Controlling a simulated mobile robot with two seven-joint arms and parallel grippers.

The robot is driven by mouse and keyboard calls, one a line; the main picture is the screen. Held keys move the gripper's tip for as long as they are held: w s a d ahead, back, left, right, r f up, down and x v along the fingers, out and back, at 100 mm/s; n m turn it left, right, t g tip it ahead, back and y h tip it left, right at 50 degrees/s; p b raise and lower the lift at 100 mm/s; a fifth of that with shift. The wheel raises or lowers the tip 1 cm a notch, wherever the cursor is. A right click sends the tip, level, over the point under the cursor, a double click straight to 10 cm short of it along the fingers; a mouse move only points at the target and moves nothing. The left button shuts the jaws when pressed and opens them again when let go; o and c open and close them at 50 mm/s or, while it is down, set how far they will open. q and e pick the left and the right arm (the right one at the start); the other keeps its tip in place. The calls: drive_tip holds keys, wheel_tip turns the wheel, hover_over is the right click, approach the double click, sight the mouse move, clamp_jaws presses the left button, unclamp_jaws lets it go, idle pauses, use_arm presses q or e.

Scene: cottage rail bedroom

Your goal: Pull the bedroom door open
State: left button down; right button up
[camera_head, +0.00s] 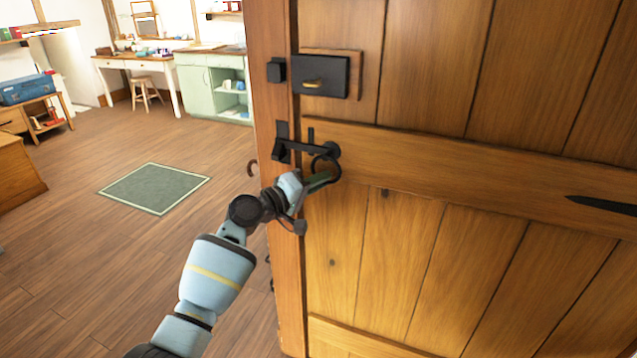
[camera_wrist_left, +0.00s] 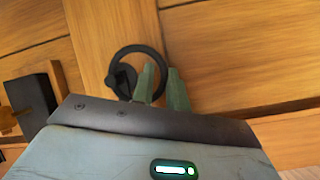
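The wooden plank bedroom door (camera_head: 420,60) fills the right of the head view and appears in line with the post at its left edge. Its black ring handle (camera_head: 338,160) sits beside a black latch bar (camera_head: 308,148) that reaches to a catch on the post. My left gripper (camera_head: 318,181) is at the ring. In the left wrist view the green fingertips (camera_wrist_left: 161,88) stand on either side of the ring's (camera_wrist_left: 122,50) right rim, one overlapping the ring's opening. A small gap shows between them; firm contact cannot be told. My right gripper is not in view.
A black lock box (camera_head: 322,77) is above the latch, with its keeper (camera_head: 276,70) on the post (camera_head: 272,30). Left of the post lies open wooden floor (camera_head: 90,240) with a green rug (camera_head: 155,188). A desk (camera_head: 135,65), stool (camera_head: 145,90) and green cabinet (camera_head: 195,85) stand behind.

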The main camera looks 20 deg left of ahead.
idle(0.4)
use_arm(q)
drive_tip(key=a+m+g+y+p, duration=0.1)
drive_tip(key=m, duration=0.1)
drive_tip(key=a+r+m+g+y+p, duration=0.1)
drive_tip(key=a+m, duration=0.1)
drive_tip(key=m, duration=0.1)
drive_tip(key=shift+r+p, duration=0.15)
drive_tip(key=shift+p, duration=0.2)
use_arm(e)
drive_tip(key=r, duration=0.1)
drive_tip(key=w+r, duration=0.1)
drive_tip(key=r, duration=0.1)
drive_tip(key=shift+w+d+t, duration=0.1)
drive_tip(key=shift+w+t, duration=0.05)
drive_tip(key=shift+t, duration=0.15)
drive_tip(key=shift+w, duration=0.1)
